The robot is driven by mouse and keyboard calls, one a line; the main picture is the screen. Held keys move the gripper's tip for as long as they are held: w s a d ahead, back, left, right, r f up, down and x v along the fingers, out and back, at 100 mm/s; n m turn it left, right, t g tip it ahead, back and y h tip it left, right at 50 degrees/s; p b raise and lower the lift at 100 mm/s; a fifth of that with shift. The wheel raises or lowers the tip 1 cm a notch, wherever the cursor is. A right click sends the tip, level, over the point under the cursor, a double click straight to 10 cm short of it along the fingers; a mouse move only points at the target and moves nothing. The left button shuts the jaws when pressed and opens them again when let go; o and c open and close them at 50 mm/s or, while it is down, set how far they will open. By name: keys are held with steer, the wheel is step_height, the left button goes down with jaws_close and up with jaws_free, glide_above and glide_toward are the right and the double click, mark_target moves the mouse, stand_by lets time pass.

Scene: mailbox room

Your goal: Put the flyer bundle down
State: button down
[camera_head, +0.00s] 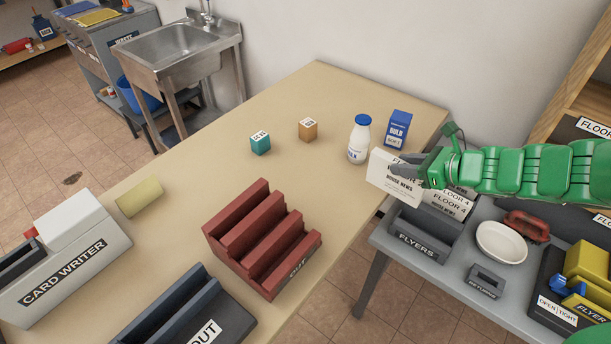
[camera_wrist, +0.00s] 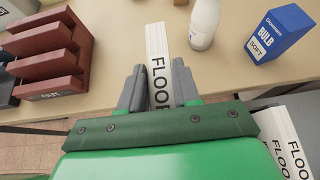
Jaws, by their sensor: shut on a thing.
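The flyer bundle (camera_head: 389,180) is white with dark print reading "HOUSE NEWS". My green arm's gripper (camera_head: 413,170) is shut on it in the head view, over the gap between the beige table and the grey side table. In the wrist view the bundle (camera_wrist: 159,60) stands between the two grey fingers of my gripper (camera_wrist: 159,88), its "FLOOR" edge facing the camera. More white bundles marked "FLOOR 4" (camera_head: 456,203) stand in the grey FLYERS bin (camera_head: 416,239) just below and right of my gripper.
The beige table (camera_head: 180,225) holds a white bottle (camera_head: 358,140), a blue bulb box (camera_head: 396,129), two small cubes, a red stepped OUT rack (camera_head: 262,245) and a card writer (camera_head: 62,262). A white plate (camera_head: 501,242) lies right of the bin.

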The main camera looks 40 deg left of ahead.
steer(key=s+a+r, duration=0.4)
steer(key=s+a, duration=0.3)
steer(key=s+a+r, duration=0.3)
steer(key=s+a, duration=0.4)
steer(key=w+a+f, duration=0.8)
steer(key=a+f, duration=0.2)
steer(key=f, duration=0.2)
steer(key=shift+w+a+f, duration=0.15)
steer(key=shift+w+f, duration=0.2)
steer(key=shift+f, duration=0.05)
steer(key=shift+f, duration=0.1)
steer(key=c, duration=0.8)
jaws_free()
